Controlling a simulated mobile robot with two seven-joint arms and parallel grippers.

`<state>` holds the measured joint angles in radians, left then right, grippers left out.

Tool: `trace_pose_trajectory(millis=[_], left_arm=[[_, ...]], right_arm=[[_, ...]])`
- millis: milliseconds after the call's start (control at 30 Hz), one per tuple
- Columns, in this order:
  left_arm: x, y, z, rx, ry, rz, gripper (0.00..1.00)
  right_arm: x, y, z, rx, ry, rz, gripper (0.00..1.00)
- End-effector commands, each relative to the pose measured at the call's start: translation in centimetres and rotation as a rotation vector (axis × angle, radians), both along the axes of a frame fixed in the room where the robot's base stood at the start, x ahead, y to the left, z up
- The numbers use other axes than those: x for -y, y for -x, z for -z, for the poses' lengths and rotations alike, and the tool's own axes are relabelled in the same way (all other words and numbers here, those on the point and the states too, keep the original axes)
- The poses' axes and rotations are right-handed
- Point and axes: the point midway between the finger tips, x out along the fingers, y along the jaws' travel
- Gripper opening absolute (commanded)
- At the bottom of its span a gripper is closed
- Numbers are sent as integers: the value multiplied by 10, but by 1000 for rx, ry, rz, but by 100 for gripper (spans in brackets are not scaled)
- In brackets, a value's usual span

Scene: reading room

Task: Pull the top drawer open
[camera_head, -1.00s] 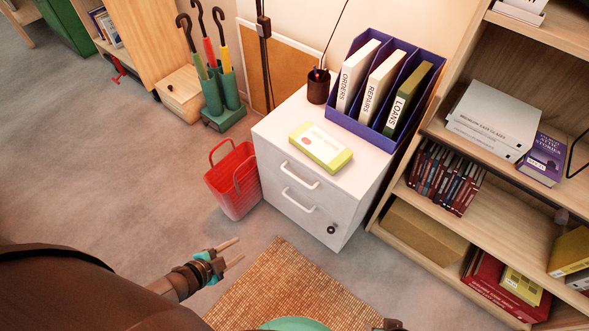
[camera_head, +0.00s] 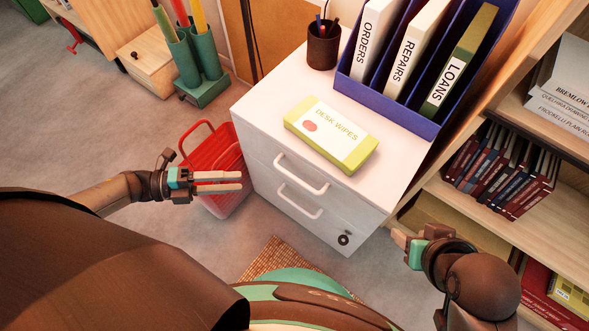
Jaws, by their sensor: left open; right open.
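A white drawer cabinet (camera_head: 257,109) stands in the middle of the head view with its front toward me. Its top drawer (camera_head: 262,150) is closed and carries a white bar handle (camera_head: 300,174). A second handle (camera_head: 298,202) is on the drawer below, with a round dark lock (camera_head: 344,239) at its lower right. My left gripper (camera_head: 240,181) is open and empty, left of the top handle and apart from it, in front of the red basket. My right gripper (camera_head: 396,236) is open and empty, right of the cabinet front, away from both handles.
On the cabinet top are a yellow-green desk wipes pack (camera_head: 331,135), a dark pen cup (camera_head: 323,46) and a purple file holder (camera_head: 386,105). A red basket (camera_head: 213,149) stands at its left. A wooden bookshelf (camera_head: 470,205) is close on the right.

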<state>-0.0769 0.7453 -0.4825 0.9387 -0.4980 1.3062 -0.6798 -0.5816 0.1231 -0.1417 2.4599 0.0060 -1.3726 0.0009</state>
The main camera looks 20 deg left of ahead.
Motion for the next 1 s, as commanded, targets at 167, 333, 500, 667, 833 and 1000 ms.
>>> trace_pose_trajectory(millis=[167,333,500,667,833,1000], left_arm=[[19,-8,1,3,3,3,45],[52,-23,7,3,4,1,45],[86,-39,13,2,5,0,45],[112,-51,17,2,4,-1,45],[128,-59,20,0,2,-2,45],[135,-61,21,0,1,-2,45]], right_arm=[[-1,-1,0,6,-2,-2,50],[-6,-6,2,39,-16,-10,50],[-16,-15,6,110,-46,-26,50],[-26,-24,8,184,-79,-41,50],[-34,-30,7,242,-104,-49,50],[-38,-33,6,270,-118,-54,50]])
